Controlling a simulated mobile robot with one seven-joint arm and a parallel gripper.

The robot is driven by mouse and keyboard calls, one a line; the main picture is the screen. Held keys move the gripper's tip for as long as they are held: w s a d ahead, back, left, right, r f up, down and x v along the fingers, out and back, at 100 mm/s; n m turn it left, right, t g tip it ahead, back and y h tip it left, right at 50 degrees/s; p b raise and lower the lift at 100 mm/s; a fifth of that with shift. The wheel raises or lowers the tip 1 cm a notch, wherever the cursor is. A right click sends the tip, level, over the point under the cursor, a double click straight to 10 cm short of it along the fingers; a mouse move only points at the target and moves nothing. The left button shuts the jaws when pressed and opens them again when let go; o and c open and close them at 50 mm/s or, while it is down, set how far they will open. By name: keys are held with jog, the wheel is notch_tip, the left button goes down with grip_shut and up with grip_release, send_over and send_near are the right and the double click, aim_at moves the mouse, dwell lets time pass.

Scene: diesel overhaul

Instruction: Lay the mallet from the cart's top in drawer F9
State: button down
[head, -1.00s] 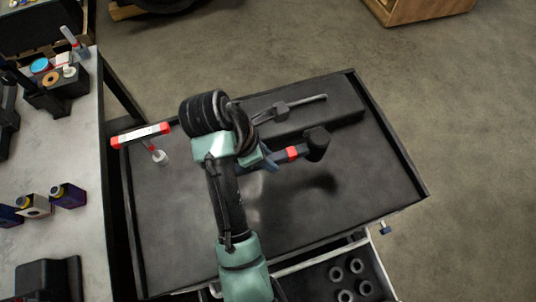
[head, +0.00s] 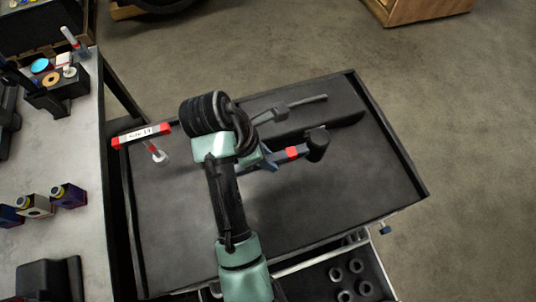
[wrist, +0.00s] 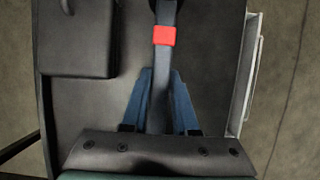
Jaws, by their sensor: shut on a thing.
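The mallet (head: 318,145) has a black head, a red band and a dark grey handle. My gripper (head: 270,158) is shut on its handle and holds it above the cart's top (head: 180,220), with the head pointing right. In the wrist view the blue fingers (wrist: 160,98) lie on both sides of the handle (wrist: 163,70), and the head is mostly cut off at the top edge. An open drawer (head: 318,278) with several dark rings shows below the cart's front edge. I cannot read a label marking F9.
A dark block (head: 340,115) with a grey tool (head: 285,112) on it lies at the back of the cart. The cart's front middle is clear.

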aim_at(275, 156)
jog(key=shift+r+p, duration=2)
jog(key=shift+p, duration=0.6)
